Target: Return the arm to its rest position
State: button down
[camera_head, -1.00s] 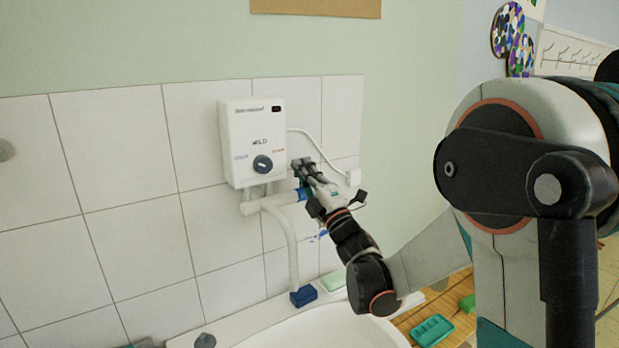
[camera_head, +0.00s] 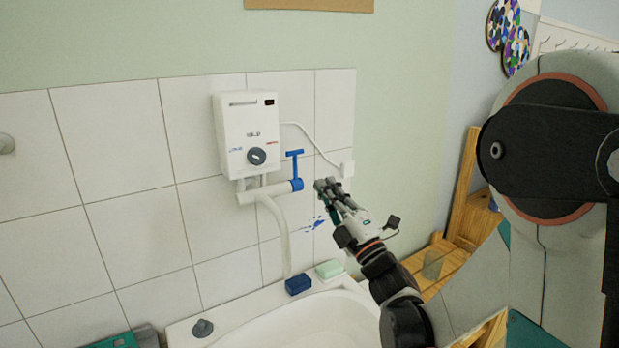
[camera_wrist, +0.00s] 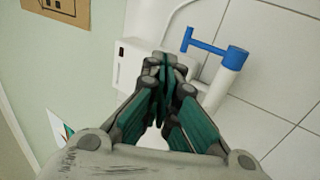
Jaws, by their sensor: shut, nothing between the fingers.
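My gripper (camera_head: 328,186) is shut and empty in the head view, held in front of the tiled wall to the right of the blue tap handle (camera_head: 296,166). A gap shows between the fingertips and the handle. My arm runs from the gripper down and right, over the right end of the sink. In the wrist view my gripper (camera_wrist: 164,68) has its fingers together, and the blue handle (camera_wrist: 208,46) stands up and to the right of them.
A white water heater (camera_head: 248,132) hangs on the wall with a pipe (camera_head: 275,222) below it. A white sink (camera_head: 300,325) stands beneath, with a blue block (camera_head: 298,284) and a green soap (camera_head: 329,269) on its rim. Wooden furniture (camera_head: 445,262) is at the right.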

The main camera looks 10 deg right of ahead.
jog(key=s+d+f+m+g+h, duration=0.3)
jog(key=s+d+m+g+h, duration=0.25)
jog(key=m+h, duration=0.7)
jog(key=s+a+f+m+g+y, duration=0.2)
jog(key=s+a+f+m+g, duration=0.1)
jog(key=s, duration=0.7)
jog(key=s+a+f+m+g+y, duration=0.3)
jog(key=s+f+m+g, duration=0.3)
jog(key=s+f, duration=0.2)
jog(key=shift+s+g, duration=0.35)
jog(key=shift+s, duration=0.9)
jog(key=shift+f, duration=0.1)
